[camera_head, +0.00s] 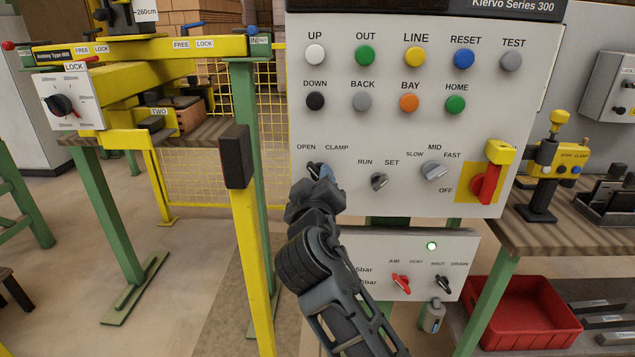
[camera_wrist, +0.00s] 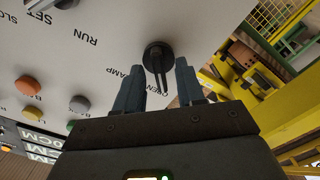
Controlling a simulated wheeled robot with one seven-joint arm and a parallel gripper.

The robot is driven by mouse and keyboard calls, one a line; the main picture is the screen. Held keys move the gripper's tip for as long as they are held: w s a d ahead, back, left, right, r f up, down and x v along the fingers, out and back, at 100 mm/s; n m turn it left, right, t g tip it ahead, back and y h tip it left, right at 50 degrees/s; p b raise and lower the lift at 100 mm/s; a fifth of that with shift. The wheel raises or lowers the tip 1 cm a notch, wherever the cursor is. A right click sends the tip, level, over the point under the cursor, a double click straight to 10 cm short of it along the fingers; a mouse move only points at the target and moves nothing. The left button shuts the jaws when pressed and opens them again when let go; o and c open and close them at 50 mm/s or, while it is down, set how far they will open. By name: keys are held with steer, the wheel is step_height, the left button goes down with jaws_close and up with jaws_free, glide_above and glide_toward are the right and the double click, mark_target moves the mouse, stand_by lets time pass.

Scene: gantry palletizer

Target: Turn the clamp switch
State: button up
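The clamp switch is a black knob with a bar handle on the white control panel (camera_head: 385,130), under the OPEN and CLAMP labels. In the head view it is mostly hidden behind my gripper (camera_head: 322,178). In the wrist view the clamp switch (camera_wrist: 157,54) shows as a round black base with its handle extending between the two fingers of my gripper (camera_wrist: 158,78). The gripper is open, one finger on each side of the handle, with visible gaps. The labels are partly covered by a finger.
The RUN/SET knob (camera_head: 379,181), speed knob (camera_head: 435,170) and red OFF switch (camera_head: 487,182) lie to the right. Coloured buttons fill the panel above. A lower box (camera_head: 412,262) has AIR and DRAIN valves. A yellow post (camera_head: 247,240) stands close on the left.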

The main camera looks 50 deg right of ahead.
steer(key=b+v, duration=0.2)
steer(key=v, duration=0.6)
stand_by(0.4)
steer(key=shift+f, duration=0.1)
steer(key=s+a+f+n+t+y, duration=0.2)
steer(key=s+a+f+n+y, duration=0.1)
steer(key=s+a+f+y, duration=0.4)
steer(key=s+a+f+n+t+y, duration=0.1)
steer(key=s+a+f+n+y, duration=0.2)
steer(key=s+f, duration=0.45)
steer(key=s+a+r+m+y, duration=0.1)
steer(key=s+a+m+y, duration=0.1)
steer(key=s, duration=0.7)
steer(key=s+a+r+m+y, duration=0.1)
steer(key=s+a+y, duration=0.1)
steer(key=s, duration=0.7)
steer(key=shift+a+r+m+t, duration=0.3)
steer(key=shift+a+m+t, duration=0.1)
steer(key=shift+a, duration=0.3)
steer(key=shift+o, duration=0.3)
